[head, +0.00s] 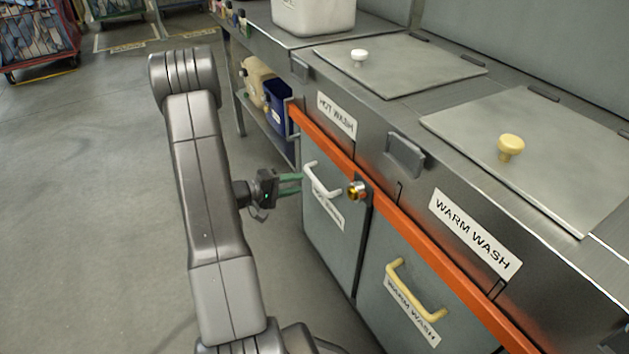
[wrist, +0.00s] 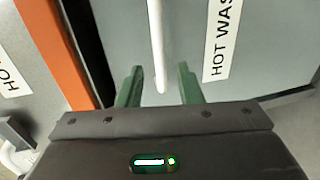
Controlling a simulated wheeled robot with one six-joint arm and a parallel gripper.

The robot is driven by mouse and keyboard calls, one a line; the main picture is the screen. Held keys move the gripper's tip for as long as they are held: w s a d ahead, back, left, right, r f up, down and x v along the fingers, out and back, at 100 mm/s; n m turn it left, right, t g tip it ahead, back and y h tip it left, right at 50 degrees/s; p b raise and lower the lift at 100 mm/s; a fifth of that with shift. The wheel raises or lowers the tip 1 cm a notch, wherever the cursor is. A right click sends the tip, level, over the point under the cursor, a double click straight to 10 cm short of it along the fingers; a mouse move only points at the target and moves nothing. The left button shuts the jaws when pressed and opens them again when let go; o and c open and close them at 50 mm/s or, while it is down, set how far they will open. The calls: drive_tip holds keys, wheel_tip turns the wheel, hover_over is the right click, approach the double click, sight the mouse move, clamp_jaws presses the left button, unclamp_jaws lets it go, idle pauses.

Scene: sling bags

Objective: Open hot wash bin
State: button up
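The hot wash bin (head: 328,228) is a grey-blue front under the counter, shut flush with its neighbour. Its white handle (head: 321,182) sits above a white label, mostly readable as HOT WASH in the wrist view (wrist: 221,45). My gripper (head: 292,182) reaches the handle from the left with its green fingers. In the wrist view the white handle (wrist: 156,40) runs between the two spread fingers, with a gap on each side. The gripper is open and does not visibly grip the handle.
An orange rail (head: 424,248) runs along the counter front above the bins, with a brass-and-silver knob (head: 357,188) right of the handle. The warm wash bin (head: 385,300) with a yellow handle (head: 414,290) is to the right. Blue container (head: 277,110) stands on the shelf behind.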

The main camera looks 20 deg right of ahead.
sight(313, 180)
drive_tip(key=b+x, duration=0.1)
drive_tip(key=x, duration=0.6)
drive_tip(key=shift+d, duration=0.2)
drive_tip(key=shift+w, duration=0.1)
clamp_jaws()
